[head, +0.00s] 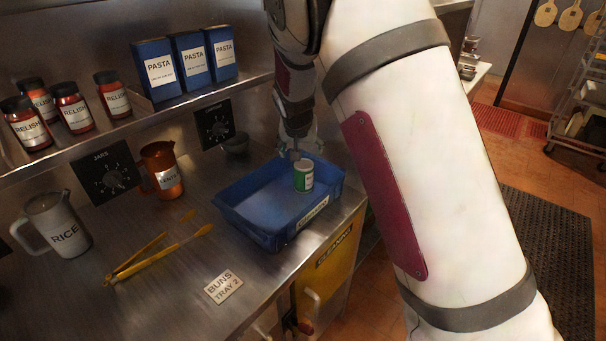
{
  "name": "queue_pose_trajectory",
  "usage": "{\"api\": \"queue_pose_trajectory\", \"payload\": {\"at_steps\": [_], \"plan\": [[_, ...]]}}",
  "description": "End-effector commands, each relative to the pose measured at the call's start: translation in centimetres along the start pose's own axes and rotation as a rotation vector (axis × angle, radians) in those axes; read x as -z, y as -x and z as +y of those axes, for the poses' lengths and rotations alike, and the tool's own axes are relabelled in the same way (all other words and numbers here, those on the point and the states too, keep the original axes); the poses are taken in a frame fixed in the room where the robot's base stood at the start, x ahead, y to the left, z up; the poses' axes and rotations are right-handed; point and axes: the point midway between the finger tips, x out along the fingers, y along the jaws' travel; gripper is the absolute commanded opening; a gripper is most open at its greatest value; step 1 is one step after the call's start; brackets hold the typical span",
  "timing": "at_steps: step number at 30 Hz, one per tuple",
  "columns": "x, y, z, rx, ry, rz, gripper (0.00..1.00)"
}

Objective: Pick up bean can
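A small green can with a white band and pale top (304,177) stands upright in the blue tray (245,228); its label is too small to read, and it is the only can I see. My gripper (296,155) is above the tray, pointing down just over the can's top. The fingers are small and dark here, so I cannot tell whether they are open or touch the can.
The tray sits at the counter's right end. Left of it are an orange jug (161,170), a white rice jug (55,224), yellow tongs (150,255) and a buns sign (223,287). A shelf above holds relish jars (70,107) and pasta boxes (190,62).

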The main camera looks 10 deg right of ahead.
Motion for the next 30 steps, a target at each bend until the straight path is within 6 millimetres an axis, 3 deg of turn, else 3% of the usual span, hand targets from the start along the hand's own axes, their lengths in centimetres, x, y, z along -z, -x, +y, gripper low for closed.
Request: {"api": "queue_pose_trajectory", "payload": {"at_steps": [9, 19, 30], "plan": [[-0.1, -5.8, 0.1, -0.002, -0.001, -0.002, 0.74], [-0.3, -8.2, 0.1, -0.001, 0.000, -0.002, 0.74], [-0.6, -12.3, -0.1, 0.000, -0.001, -0.002, 0.74]]}}
